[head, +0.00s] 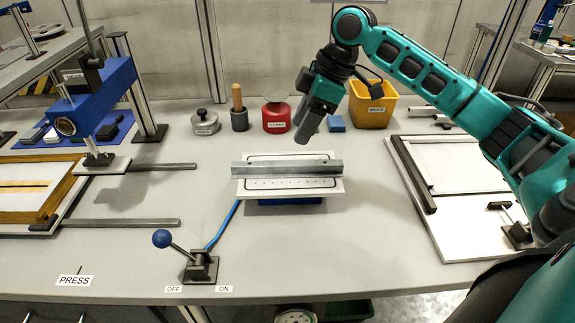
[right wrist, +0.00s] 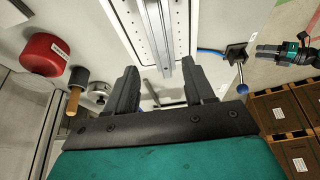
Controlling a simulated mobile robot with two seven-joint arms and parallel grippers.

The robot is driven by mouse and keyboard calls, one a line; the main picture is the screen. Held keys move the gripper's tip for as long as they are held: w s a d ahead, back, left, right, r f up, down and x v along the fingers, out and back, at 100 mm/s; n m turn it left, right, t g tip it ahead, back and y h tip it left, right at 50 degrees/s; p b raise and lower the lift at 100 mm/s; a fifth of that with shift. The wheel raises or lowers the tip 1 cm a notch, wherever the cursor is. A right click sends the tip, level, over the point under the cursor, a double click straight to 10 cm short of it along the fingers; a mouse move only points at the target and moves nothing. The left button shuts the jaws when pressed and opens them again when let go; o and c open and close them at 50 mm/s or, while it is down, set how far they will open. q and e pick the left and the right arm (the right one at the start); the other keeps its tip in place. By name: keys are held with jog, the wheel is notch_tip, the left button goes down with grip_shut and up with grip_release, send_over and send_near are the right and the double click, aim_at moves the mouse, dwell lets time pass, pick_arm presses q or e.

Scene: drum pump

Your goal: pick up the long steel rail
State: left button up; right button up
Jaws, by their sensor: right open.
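The long steel rail (head: 286,169) lies lengthwise across a white perforated plate (head: 290,188) on a blue base, at mid table in the head view. My right gripper (head: 306,128) hangs above and behind the rail, apart from it. In the right wrist view my right gripper (right wrist: 159,68) is open and empty, and the rail (right wrist: 154,30) runs away beyond the gap between the fingers. What seems to be my left gripper (right wrist: 278,50) shows at the right edge of the right wrist view, too small to tell its jaws.
A lever with a blue knob (head: 162,238) stands in front of the plate. A red container (head: 277,118), a handled tool in a dark pot (head: 239,118) and a yellow bin (head: 373,105) stand behind. A blue press (head: 95,95) is left, a white framed board (head: 455,190) right.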

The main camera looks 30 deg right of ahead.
aim_at(288, 163)
jog(key=x, duration=0.9)
jog(key=shift+s+d+f+b, duration=0.2)
jog(key=shift+d+f+b, duration=0.1)
jog(key=shift+f+b, duration=0.1)
jog(key=c, duration=0.8)
jog(key=shift+r, duration=0.1)
